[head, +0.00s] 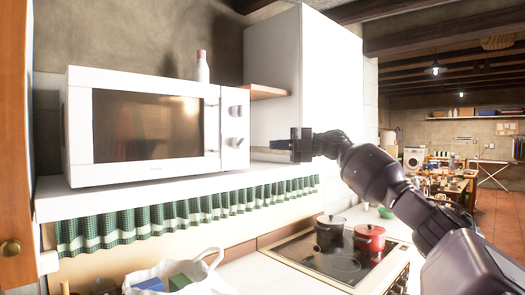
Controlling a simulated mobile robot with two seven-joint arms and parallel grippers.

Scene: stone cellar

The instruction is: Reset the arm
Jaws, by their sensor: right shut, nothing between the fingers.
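My right gripper (281,145) is shut and empty. My right arm comes in from the lower right and holds the gripper in the air, pointing left. In the picture the gripper lies just right of the white microwave (148,170), in front of the shelf. Whether it touches anything there I cannot tell, but it appears apart. The microwave door is shut. My left gripper is not in view.
The microwave stands on a white shelf (60,204) with a green checked curtain (180,218). Below are a stove (312,264) with a dark pot (330,234) and a red pot (369,239), and a white bag (205,277). A bottle (203,70) stands on the microwave. The room opens at right.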

